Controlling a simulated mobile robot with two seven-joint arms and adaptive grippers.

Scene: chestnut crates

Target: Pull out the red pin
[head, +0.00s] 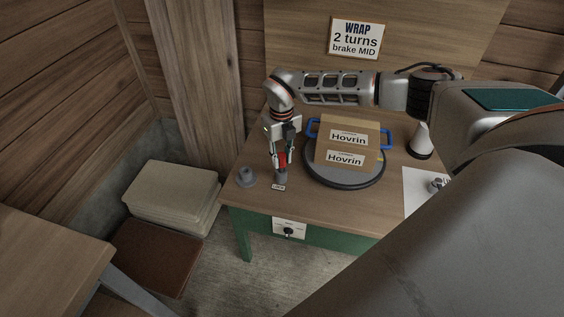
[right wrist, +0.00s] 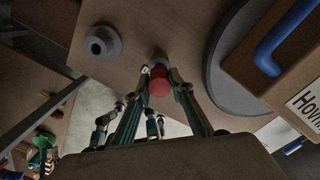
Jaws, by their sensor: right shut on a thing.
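The red pin (right wrist: 160,82) shows between the fingers of my right gripper (right wrist: 161,75) in the right wrist view. In the head view a bit of its red (head: 281,159) shows at the fingertips of my right gripper (head: 281,163). The gripper is shut on the pin and points down. Just below the pin is a small grey holder (head: 281,177) on the table, with a small label (head: 278,187) in front of it. I cannot tell whether the pin still sits in the holder. My left gripper is not in view.
A round grey turntable (head: 345,181) carries a cardboard box (head: 347,147) marked Hovrin, with blue handles (head: 386,139). A grey ring-shaped piece (head: 246,177) stands left of the gripper. A white and black cylinder (head: 421,140) and a paper sheet (head: 415,190) lie to the right.

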